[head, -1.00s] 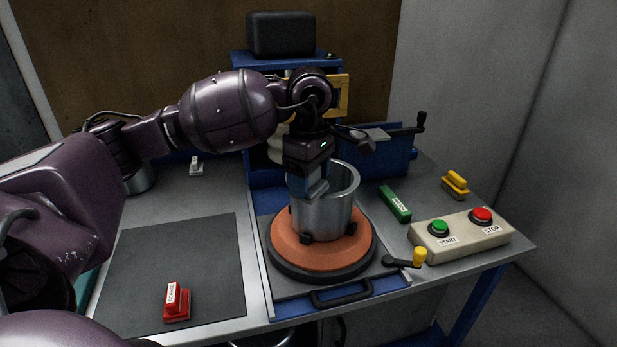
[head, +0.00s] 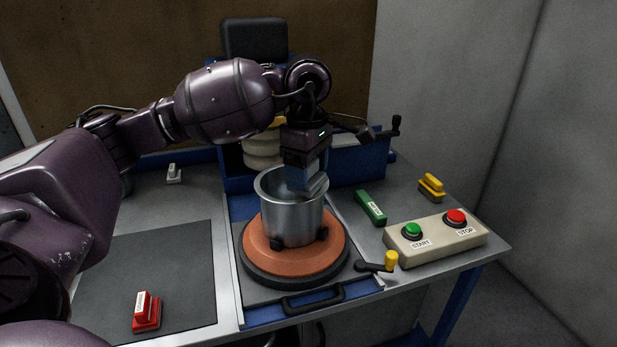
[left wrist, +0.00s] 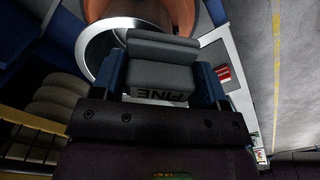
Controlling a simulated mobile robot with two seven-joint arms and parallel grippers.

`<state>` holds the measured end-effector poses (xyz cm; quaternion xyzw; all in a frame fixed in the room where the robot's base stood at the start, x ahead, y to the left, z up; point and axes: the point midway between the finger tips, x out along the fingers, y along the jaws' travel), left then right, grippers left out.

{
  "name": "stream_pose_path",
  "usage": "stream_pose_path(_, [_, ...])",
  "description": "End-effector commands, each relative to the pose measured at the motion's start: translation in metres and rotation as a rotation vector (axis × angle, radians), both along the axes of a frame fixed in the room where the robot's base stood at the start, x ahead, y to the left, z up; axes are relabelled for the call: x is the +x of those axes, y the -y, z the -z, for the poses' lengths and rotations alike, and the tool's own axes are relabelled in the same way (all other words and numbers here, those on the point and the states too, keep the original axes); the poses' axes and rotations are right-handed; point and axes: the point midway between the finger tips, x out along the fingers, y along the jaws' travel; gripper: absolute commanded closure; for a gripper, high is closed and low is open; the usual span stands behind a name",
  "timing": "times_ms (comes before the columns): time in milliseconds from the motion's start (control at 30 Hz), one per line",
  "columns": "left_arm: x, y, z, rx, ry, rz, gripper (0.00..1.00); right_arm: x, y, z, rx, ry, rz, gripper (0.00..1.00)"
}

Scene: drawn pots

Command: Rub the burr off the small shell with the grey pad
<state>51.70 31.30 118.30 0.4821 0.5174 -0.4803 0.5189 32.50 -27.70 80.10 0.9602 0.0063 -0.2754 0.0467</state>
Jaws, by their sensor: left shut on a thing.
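The small shell (head: 290,222) is an open grey metal pot, upright on an orange turntable (head: 259,249) with dark clamps at its foot. Its rim also shows in the left wrist view (left wrist: 92,48). My left gripper (head: 304,180) points down at the shell's right part and is shut on the grey pad (head: 316,187). In the left wrist view the pad (left wrist: 160,75) sits between the blue fingers and bears the word FINE. The pad is at the mouth's right side; I cannot tell whether it touches the wall. I cannot make out the burr. My right gripper is out of view.
A green block (head: 371,207) and a control box (head: 435,240) with START and STOP buttons stand to the right. A yellow-handled pad (head: 431,188) lies behind. A red block (head: 146,312) is on the dark mat (head: 170,270). A yellow-knobbed crank (head: 378,264) juts out at the turntable's right.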

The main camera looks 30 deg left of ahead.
Motion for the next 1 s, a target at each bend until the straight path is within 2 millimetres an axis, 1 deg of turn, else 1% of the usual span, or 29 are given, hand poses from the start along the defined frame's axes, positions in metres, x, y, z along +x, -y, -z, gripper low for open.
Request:
stream_pose_path(33, [-0.001, 0.000, -0.005, 0.001, -0.001, -0.001, 0.55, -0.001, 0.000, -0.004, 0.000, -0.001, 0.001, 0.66])
stream_pose_path(200, [-0.003, -0.001, -0.019, 0.000, -0.002, -0.003, 0.55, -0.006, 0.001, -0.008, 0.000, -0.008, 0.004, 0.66])
stream_pose_path(600, [-0.006, -0.001, -0.050, 0.000, -0.001, -0.007, 0.55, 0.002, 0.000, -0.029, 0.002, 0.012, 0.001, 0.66])
stream_pose_path(800, [-0.007, -0.002, -0.055, 0.000, -0.003, -0.008, 0.55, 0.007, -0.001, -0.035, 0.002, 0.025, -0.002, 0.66])
stream_pose_path(1000, [-0.007, -0.002, -0.054, 0.000, -0.003, -0.008, 0.55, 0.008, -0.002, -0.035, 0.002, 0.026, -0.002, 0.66])
